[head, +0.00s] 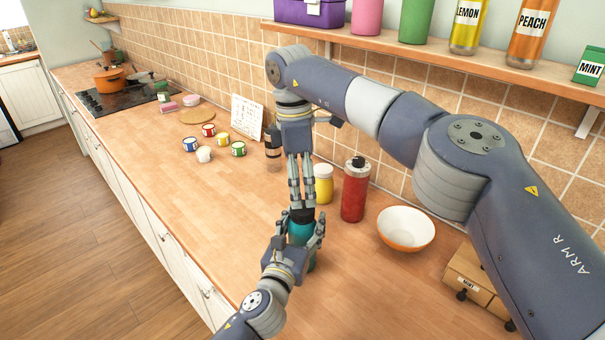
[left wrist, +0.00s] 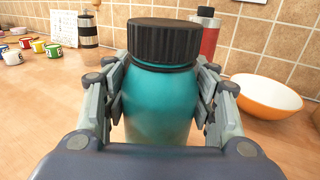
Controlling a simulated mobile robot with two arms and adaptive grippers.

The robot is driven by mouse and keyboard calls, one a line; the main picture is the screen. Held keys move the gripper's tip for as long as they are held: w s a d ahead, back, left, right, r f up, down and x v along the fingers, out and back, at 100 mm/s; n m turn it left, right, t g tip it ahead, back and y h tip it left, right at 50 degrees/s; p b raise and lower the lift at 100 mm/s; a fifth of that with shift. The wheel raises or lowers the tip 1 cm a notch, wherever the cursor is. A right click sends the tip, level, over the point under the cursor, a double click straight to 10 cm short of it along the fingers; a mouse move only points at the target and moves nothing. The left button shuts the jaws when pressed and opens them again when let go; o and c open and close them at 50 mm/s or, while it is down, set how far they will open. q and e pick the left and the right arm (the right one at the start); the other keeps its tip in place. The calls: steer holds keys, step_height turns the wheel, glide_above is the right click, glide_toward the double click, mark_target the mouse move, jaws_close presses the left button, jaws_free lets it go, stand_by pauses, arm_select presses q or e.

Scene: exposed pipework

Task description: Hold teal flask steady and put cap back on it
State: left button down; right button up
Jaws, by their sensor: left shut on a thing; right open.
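The teal flask (head: 300,232) stands upright on the wooden counter. My left gripper (head: 303,240) is shut around its body; in the left wrist view the fingers press both sides of the flask (left wrist: 160,105). The black ridged cap (left wrist: 164,40) sits on top of the flask and looks about level; I cannot tell whether it is screwed tight. The cap also shows in the head view (head: 302,215). My right gripper (head: 302,203) points straight down just above the cap, open, with nothing between its fingers. Its fingers do not show in the left wrist view.
A red bottle (head: 355,190), a yellow jar (head: 323,184) and a white-and-orange bowl (head: 405,228) stand right of the flask. The counter left of the flask is clear.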

steer(key=n, duration=0.3)
steer(key=shift+r+n, duration=0.15)
steer(key=shift+n, duration=0.25)
steer(key=n, duration=0.5)
steer(key=shift+r, duration=0.15)
steer(key=n, duration=0.6)
steer(key=shift+r+y, duration=0.2)
steer(key=shift+y, duration=0.1)
steer(key=n, duration=0.3)
steer(key=shift+r+n, duration=0.1)
steer(key=shift+n, duration=0.2)
steer(key=n, duration=0.5)
steer(key=shift+r, duration=0.25)
steer(key=n, duration=0.4)
steer(key=shift+r, duration=0.15)
steer(key=n, duration=0.3)
steer(key=shift+r+n, duration=0.1)
steer(key=shift+n, duration=0.2)
steer(key=n, duration=0.4)
steer(key=shift+r+t, duration=0.2)
steer(key=shift+t, duration=0.1)
